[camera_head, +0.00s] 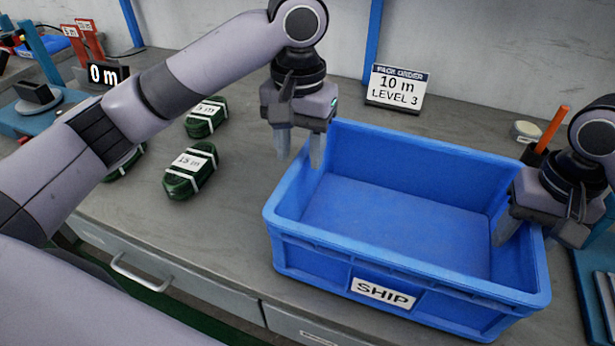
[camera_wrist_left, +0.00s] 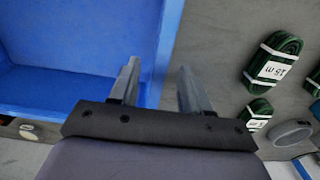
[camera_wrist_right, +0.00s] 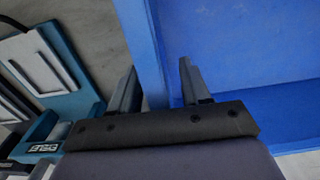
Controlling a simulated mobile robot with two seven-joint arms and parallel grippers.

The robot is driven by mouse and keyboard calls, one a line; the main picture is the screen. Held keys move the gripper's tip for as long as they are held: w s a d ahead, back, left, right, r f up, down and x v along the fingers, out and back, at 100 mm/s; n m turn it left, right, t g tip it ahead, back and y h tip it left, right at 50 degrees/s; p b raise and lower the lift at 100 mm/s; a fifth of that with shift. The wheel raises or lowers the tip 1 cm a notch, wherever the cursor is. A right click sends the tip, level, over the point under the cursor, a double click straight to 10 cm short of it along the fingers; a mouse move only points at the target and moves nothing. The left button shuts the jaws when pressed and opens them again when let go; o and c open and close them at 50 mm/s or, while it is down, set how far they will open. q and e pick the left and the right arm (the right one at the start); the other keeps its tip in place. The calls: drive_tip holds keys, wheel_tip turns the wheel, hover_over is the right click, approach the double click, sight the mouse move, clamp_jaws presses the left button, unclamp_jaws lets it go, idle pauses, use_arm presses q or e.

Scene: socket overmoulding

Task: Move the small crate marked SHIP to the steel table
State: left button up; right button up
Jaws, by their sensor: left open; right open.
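The blue crate (camera_head: 405,262) marked SHIP stands upright and empty on the grey workbench. Its white SHIP label (camera_head: 382,294) faces the front. My left gripper (camera_head: 300,150) is open at the crate's left wall; in the left wrist view its fingers (camera_wrist_left: 155,88) point down on either side of the rim (camera_wrist_left: 165,50). My right gripper (camera_head: 515,228) is open at the right wall; in the right wrist view its fingers (camera_wrist_right: 158,85) straddle the rim (camera_wrist_right: 145,45). I cannot tell whether any finger touches the wall. No steel table can be made out.
Green cable coils marked 15 m (camera_head: 190,170) and 5 m (camera_head: 206,117) lie left of the crate. A PACK ORDER sign (camera_head: 397,87) reading 10 m LEVEL 3 stands behind it. A teal device (camera_wrist_right: 55,65) stands close on the right. Drawers (camera_head: 150,270) front the bench.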

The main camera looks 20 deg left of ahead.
use_arm(q)
wheel_tip(320, 180, up, 6)
drive_tip(key=shift+r, duration=0.15)
use_arm(e)
wheel_tip(320, 180, up, 12)
drive_tip(key=shift+r, duration=0.1)
idle(0.7)
use_arm(q)
drive_tip(key=shift+r, duration=0.1)
